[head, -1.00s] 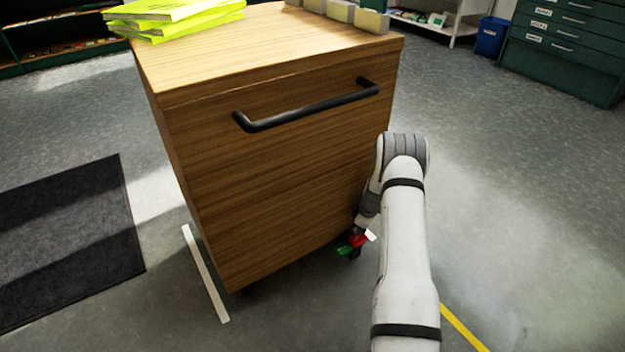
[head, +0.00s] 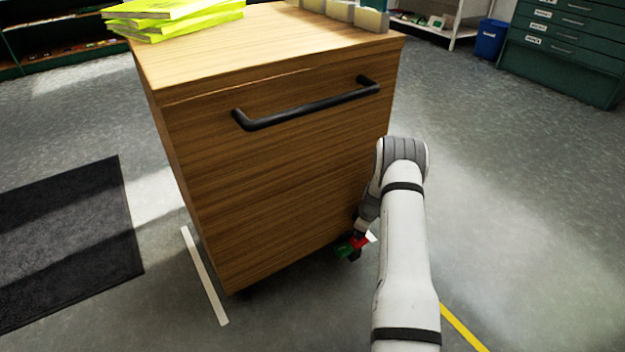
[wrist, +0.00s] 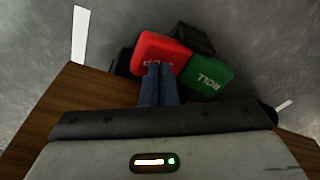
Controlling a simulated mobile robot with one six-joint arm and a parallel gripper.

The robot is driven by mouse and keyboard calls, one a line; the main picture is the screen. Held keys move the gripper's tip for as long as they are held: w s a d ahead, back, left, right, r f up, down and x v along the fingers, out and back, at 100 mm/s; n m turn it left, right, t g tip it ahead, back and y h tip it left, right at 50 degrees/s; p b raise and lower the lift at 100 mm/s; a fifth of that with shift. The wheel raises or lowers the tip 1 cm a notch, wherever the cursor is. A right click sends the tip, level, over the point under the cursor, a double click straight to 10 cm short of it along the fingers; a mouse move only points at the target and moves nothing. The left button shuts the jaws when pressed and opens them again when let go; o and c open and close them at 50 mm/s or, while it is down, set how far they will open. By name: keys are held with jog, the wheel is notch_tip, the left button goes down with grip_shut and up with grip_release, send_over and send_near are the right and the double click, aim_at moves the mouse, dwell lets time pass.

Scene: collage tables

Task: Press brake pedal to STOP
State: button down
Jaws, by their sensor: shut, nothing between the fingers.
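The red pedal (wrist: 160,52), with partly covered lettering, lies beside the green pedal (wrist: 206,76) marked ROLL in the wrist view. Both pedals are small in the head view, the red one (head: 360,241) and the green one (head: 344,250), low by the cabinet's right front corner. My gripper (wrist: 160,67) is shut and empty. Its fingertips overlap the near edge of the red pedal and hide part of its lettering. I cannot tell whether they touch it. In the head view my arm mostly hides the gripper.
A wooden cabinet (head: 280,190) with a black handle (head: 306,107) stands close to the left of my arm. Yellow books (head: 175,18) lie on top. A dark mat (head: 65,240) is on the floor at left.

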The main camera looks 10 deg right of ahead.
jog(key=shift+f, duration=0.3)
jog(key=shift+r+p, duration=1.55)
jog(key=shift+r, duration=2)
